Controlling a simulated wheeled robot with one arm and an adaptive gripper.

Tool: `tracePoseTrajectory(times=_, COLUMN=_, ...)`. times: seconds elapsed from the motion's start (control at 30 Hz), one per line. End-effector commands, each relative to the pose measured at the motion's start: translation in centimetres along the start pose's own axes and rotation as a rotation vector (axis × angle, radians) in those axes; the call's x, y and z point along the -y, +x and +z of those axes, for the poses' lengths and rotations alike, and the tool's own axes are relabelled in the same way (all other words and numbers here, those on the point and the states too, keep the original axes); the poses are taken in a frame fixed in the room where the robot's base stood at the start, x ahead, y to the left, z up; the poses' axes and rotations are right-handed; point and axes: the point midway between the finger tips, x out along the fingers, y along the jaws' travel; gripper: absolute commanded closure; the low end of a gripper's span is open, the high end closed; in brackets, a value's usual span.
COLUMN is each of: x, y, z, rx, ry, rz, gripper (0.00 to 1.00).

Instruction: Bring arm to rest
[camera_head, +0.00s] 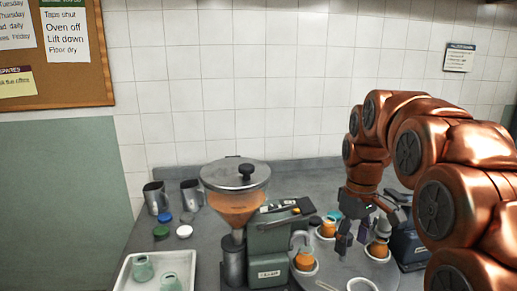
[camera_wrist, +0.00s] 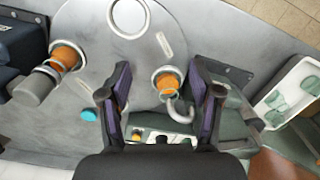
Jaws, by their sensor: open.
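My copper-coloured arm comes in from the right in the head view. My gripper (camera_head: 348,238) hangs fingers-down over the round grey plate (camera_head: 335,270). In the wrist view its two purple-padded fingers (camera_wrist: 160,98) stand apart with nothing gripped. An orange-filled jar (camera_head: 305,259) stands at the plate's left; in the wrist view what appears to be this jar (camera_wrist: 167,81) lies between and beyond the fingertips, with a grey hook beside it. Another orange jar (camera_head: 328,229) stands behind the gripper. A grey-topped orange jar (camera_head: 379,248) is just right of it.
A funnel machine (camera_head: 235,205) and a grey-green machine (camera_head: 268,245) stand left of the plate. A white tray (camera_head: 125,275) holds green jars. A dark blue device (camera_head: 405,240) is close at right.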

Motion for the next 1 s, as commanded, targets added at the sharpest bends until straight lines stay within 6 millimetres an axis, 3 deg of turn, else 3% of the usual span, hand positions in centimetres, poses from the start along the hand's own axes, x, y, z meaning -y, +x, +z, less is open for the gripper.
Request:
tracePoseTrajectory(times=0.43, x=8.1, y=2.2, z=10.3, rx=0.043, ry=0.213, rz=-0.016, gripper=0.36)
tracePoseTrajectory(times=0.8, x=14.2, y=6.4, z=19.5, rx=0.083, ry=0.403, rz=-0.02, gripper=0.36)
tracePoseTrajectory(times=1.0, x=16.3, y=8.5, z=23.0, rx=0.098, ry=0.48, rz=-0.02, gripper=0.36)
